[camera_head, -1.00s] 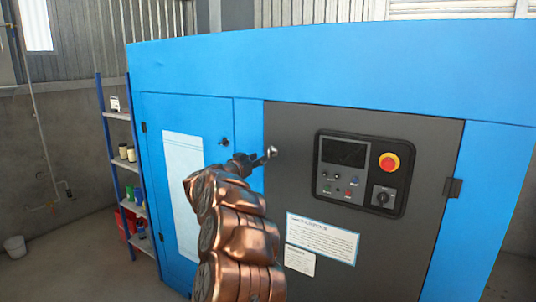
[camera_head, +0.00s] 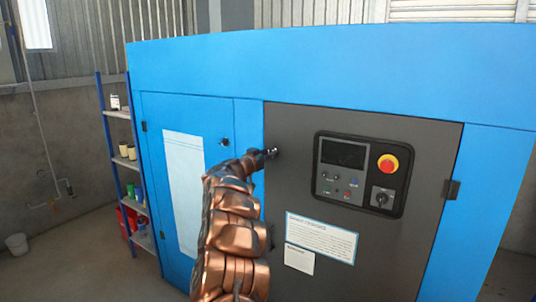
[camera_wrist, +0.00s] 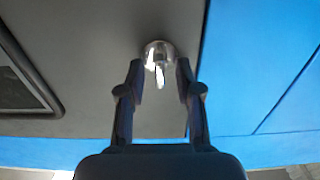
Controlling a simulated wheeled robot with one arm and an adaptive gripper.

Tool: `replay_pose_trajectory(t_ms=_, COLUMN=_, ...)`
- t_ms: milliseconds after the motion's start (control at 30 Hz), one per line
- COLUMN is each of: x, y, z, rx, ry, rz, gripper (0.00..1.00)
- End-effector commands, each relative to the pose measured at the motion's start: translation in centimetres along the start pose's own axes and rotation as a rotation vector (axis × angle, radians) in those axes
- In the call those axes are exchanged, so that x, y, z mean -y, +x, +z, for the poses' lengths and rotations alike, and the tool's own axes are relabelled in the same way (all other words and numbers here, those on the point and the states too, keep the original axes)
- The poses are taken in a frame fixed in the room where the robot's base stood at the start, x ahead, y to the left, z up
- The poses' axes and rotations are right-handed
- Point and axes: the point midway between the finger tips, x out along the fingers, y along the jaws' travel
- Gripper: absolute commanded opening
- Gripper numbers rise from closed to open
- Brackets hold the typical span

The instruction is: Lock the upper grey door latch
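The grey door (camera_head: 300,190) of the blue cabinet is closed. Its upper latch (camera_wrist: 159,57) shows in the wrist view as a round silver fitting with a small key-like tab pointing down toward me. In the head view the latch (camera_head: 273,152) sits near the door's upper left edge. My gripper (camera_wrist: 159,80) is open, its two dark fingers on either side of the tab with visible gaps. Whether either finger touches it I cannot tell. In the head view my gripper (camera_head: 262,153) is at the latch, partly hidden by my copper arm.
A control panel (camera_head: 361,173) with a red-yellow stop button and a rotary switch is right of the latch. The blue door (camera_head: 152,150) with its own dark latch (camera_head: 223,142) is to the left. A shelf (camera_head: 118,114) stands far left.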

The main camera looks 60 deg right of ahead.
Motion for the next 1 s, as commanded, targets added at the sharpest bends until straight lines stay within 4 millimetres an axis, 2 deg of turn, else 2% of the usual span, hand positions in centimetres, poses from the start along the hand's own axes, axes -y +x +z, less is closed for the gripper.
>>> replay_pose_trajectory(t_ms=167, x=-0.01, y=-0.01, z=-0.02, rx=0.000, ry=0.000, rz=0.000, gripper=0.34)
replay_pose_trajectory(t_ms=500, x=-0.01, y=-0.02, z=-0.05, rx=-0.001, ry=0.001, rz=0.001, gripper=0.00)
replay_pose_trajectory(t_ms=1000, x=0.00, y=-0.06, z=-0.08, rx=-0.001, ry=0.060, rz=0.000, gripper=0.00)
